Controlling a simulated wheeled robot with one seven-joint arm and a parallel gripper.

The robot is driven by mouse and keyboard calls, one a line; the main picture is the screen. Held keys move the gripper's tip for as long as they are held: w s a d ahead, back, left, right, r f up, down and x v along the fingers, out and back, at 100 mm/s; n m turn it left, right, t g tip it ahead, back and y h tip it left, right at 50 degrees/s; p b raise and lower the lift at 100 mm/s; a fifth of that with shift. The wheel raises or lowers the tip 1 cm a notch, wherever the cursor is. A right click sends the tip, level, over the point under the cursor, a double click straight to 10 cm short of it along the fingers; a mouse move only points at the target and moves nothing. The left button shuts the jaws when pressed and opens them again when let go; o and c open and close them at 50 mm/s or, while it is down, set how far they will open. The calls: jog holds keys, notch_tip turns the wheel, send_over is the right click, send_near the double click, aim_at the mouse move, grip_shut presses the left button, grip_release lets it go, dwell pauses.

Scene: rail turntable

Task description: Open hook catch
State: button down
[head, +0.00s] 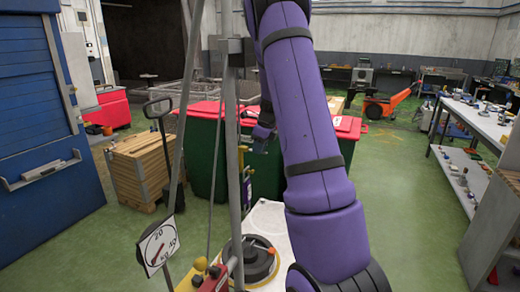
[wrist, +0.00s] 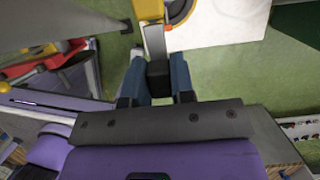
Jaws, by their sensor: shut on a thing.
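In the wrist view, my gripper (wrist: 157,84) has its two blue fingers closed on a black grip (wrist: 159,72). In the head view, my purple arm crosses the middle and I cannot make out the gripper clearly.
A dark round disc (head: 257,264) lies on a white platform (head: 266,218). A white dial plate (head: 158,247) marked 20 kg stands left of it, near grey upright poles. A wooden crate (head: 139,167) and a green bin with red lid (head: 204,156) stand behind.

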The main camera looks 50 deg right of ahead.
aim_at(265, 153)
jog(key=shift+r, duration=0.1)
dwell(0.5)
jog(key=c, duration=1)
grip_release()
jog(key=shift+w, duration=0.1)
jog(key=shift+o, duration=0.2)
jog(key=a+v, duration=0.1)
jog(key=v, duration=0.9)
jog(key=shift+d+r, duration=0.4)
jog(key=shift+d, duration=0.05)
